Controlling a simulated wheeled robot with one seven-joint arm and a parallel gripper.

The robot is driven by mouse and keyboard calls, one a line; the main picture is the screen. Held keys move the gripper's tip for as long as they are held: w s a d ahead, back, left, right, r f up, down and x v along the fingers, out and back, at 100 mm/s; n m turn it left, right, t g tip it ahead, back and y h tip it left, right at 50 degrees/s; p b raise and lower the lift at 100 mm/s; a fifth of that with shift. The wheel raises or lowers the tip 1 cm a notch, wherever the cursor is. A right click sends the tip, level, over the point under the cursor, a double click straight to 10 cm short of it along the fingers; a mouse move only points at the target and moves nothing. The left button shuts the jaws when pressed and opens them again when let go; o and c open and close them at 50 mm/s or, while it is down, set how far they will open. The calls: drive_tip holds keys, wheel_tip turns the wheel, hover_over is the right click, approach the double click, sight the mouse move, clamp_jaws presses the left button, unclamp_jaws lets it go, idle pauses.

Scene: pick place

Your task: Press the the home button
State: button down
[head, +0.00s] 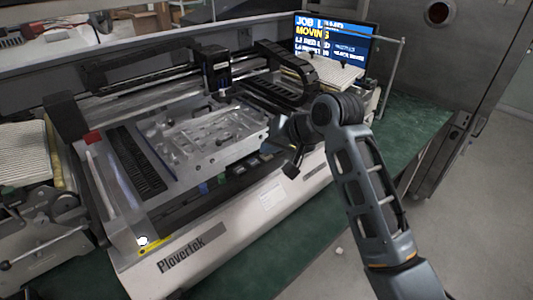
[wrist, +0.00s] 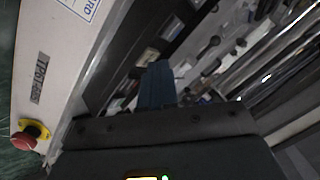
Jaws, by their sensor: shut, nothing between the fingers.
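The machine marked Plovertek (head: 215,232) has a dark front strip with several small light-framed squares, one of them a panel square (wrist: 172,28) in the wrist view. No label that reads "home" is legible, so I cannot tell which is the home button. My gripper (head: 291,169) is at the machine's front edge, to the right of its middle, pointing down toward the strip. In the wrist view my gripper (wrist: 157,84) shows as shut blue-grey fingers, empty, over or close to the dark strip. Whether it touches anything is hidden.
A red stop button (wrist: 30,134) on a yellow base sits on the machine's front. A screen (head: 334,42) at the back shows "MOVING". The gantry head (head: 217,70) hangs over the bed plate (head: 215,130). Green table (head: 425,120) is free at the right.

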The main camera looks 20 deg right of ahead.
sight(270, 157)
drive_tip(key=shift+r+p, duration=0.7)
drive_tip(key=shift+r, duration=0.05)
wheel_tip(270, 157, up, 3)
drive_tip(key=p, duration=0.2)
drive_tip(key=shift+f+p, duration=0.15)
drive_tip(key=shift+p, duration=0.25)
drive_tip(key=shift+r+p, duration=0.5)
drive_tip(key=shift+r, duration=0.65)
